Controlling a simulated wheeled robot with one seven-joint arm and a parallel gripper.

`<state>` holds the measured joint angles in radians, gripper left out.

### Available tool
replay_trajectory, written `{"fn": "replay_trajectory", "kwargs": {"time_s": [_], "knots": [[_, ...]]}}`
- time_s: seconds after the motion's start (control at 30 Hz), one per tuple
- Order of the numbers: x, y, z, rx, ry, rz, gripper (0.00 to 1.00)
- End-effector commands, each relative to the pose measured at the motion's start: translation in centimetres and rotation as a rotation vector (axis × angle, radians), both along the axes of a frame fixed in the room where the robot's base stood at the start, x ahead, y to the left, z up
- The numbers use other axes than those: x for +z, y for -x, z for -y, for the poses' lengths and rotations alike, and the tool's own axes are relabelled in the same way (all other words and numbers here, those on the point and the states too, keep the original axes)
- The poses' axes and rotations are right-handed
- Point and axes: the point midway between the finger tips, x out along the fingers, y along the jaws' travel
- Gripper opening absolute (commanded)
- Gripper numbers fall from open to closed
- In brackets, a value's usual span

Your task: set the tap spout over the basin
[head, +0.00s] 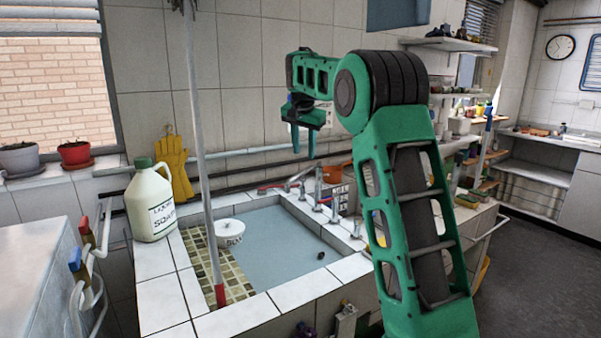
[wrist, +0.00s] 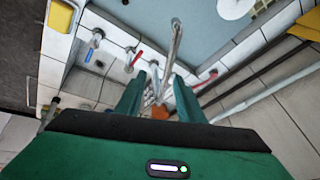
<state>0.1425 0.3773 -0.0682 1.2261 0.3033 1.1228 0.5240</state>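The metal tap spout (wrist: 175,42) shows in the wrist view as a slim grey tube. It runs from between my fingers up across the tiled rim, its far end overlapping the grey-blue basin (wrist: 205,22). In the head view the spout (head: 300,177) is small, at the back rim of the basin (head: 275,240). My gripper (head: 303,150) is open and empty, fingers pointing down just above the tap. In the wrist view my gripper (wrist: 160,78) has a finger on either side of the spout's near part. I cannot tell whether they touch it.
A soap jug (head: 150,203) stands on the left rim, and a pole (head: 200,130) rises from the basin's left side. A white round object (head: 230,232) lies in the basin. Pipes (head: 250,172) run along the wall behind.

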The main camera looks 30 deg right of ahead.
Motion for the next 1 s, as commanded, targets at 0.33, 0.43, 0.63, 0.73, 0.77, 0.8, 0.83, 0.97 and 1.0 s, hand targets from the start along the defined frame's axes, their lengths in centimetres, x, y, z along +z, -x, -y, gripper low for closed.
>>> {"fn": "replay_trajectory", "kwargs": {"time_s": [0.33,0.43,0.63,0.73,0.77,0.8,0.83,0.97,1.0], "knots": [[-1.3,-3.0,0.3,-0.025,-0.007,0.027,0.35],[-2.7,-3.5,0.7,-0.025,-0.008,0.027,0.35],[-5.9,-4.8,1.6,-0.025,-0.007,0.027,0.35],[-7.4,-5.3,2.0,-0.025,-0.007,0.027,0.35],[-7.8,-5.4,2.0,-0.024,-0.008,0.027,0.35],[-8.2,-5.6,2.1,-0.024,-0.008,0.027,0.35],[-8.4,-5.7,2.2,-0.024,-0.008,0.029,0.35],[-9.3,-6.1,2.4,-0.023,-0.007,0.028,0.35],[-9.4,-6.1,2.4,-0.023,-0.007,0.028,0.35]]}}
